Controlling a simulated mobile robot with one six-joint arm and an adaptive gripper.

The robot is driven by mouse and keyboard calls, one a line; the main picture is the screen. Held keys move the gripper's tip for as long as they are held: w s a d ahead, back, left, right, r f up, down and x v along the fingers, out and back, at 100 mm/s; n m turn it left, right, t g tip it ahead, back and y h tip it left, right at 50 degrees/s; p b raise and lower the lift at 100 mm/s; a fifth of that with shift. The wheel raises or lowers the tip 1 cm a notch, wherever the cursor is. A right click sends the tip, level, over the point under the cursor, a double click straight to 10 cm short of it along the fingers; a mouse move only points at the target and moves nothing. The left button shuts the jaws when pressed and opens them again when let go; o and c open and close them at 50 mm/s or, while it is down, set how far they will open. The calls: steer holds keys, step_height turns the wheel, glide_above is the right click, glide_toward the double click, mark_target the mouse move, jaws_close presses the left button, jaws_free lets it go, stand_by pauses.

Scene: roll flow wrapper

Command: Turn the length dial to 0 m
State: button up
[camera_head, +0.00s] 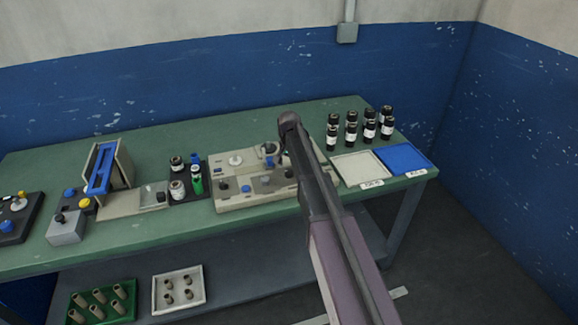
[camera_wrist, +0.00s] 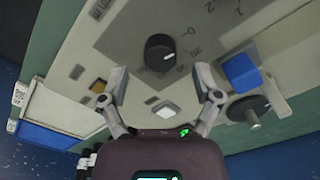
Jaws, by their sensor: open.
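A round black dial (camera_wrist: 160,53) with a short white pointer mark stands on the beige machine panel in the wrist view. Printed numbers and tick marks lie around it, a 0 among them. The pointer mark faces right in this view; the exact value is too small to read. My gripper (camera_wrist: 162,80) is open, with its two fingers apart on either side just below the dial in the picture, and nothing between them. In the head view my arm reaches over the beige machine (camera_head: 236,203) and hides its right part, so I cannot single out the dial there.
A white square button (camera_wrist: 166,109) lies below the dial, and a blue block (camera_wrist: 240,72) and another black knob (camera_wrist: 248,109) stand to the right. In the head view, dark bottles (camera_head: 351,134), a white tray (camera_head: 350,178) and a blue tray (camera_head: 404,157) are right of my arm.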

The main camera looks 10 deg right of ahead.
mark_target(289, 171)
steer(key=shift+r+p, duration=5.3)
steer(key=shift+r, duration=0.3)
steer(key=s+f+n+b, duration=0.2)
steer(key=s+f+b, duration=0.1)
steer(key=s, duration=0.6)
steer(key=s+f+n+b, duration=0.2)
steer(key=s, duration=0.8)
steer(key=s+f+n+b, duration=0.2)
steer(key=s+f+b, duration=0.1)
steer(key=s, duration=0.6)
steer(key=shift+s+f+n+b, duration=0.25)
steer(key=shift+f+n+b, duration=0.05)
steer(key=shift+n+b, duration=0.1)
